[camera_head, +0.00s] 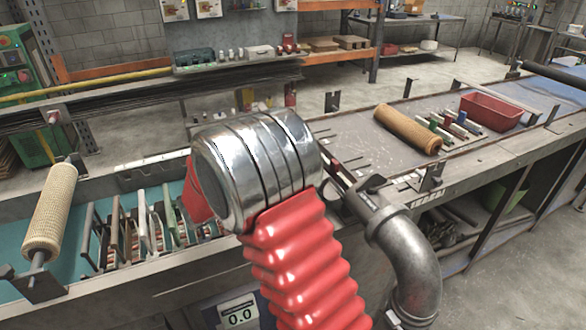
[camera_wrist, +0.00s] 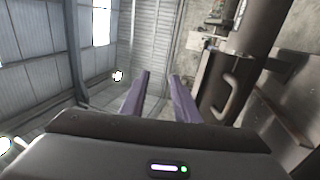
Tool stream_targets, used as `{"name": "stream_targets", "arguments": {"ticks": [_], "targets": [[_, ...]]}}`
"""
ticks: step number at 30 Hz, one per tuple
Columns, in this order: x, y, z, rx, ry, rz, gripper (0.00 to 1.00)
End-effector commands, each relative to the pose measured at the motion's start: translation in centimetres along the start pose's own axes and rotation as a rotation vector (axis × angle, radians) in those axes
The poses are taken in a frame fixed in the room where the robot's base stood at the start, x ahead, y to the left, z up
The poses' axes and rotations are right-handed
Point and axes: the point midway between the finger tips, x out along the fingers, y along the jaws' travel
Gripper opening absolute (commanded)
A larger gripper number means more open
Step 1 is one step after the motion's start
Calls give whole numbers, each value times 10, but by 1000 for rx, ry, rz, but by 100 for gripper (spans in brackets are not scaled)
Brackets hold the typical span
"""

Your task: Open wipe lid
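My gripper (camera_wrist: 161,76) shows in the wrist view with two purple fingers apart and nothing between them. Beyond the fingers are a corrugated wall and a bright window. I cannot make out my gripper in the head view. No wipe container or wipe lid can be made out in either view. A small white box (camera_head: 257,52) stands on the far shelf, but I cannot tell what it is. A pale mesh tube (camera_head: 50,212) stands tilted on a holder at the left. A brown mesh tube (camera_head: 407,129) lies on the bench to the right.
The long metal bench (camera_head: 370,140) runs across the head view; its middle is partly hidden. A red bin (camera_head: 489,111) stands near several small coloured items. A slotted rack (camera_head: 140,225) is at the left. Open concrete floor (camera_head: 420,85) lies behind the bench.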

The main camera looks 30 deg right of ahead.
Motion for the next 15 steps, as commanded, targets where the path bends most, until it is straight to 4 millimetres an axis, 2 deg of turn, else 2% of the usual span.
{"name": "stream_targets", "arguments": {"ticks": [3, 11, 15], "targets": [[3, 6, 0, 0, -1, -1, 28], [3, 7, 0, -2, -1, -1, 28], [4, 7, 1, -3, -3, -6, 20]]}}
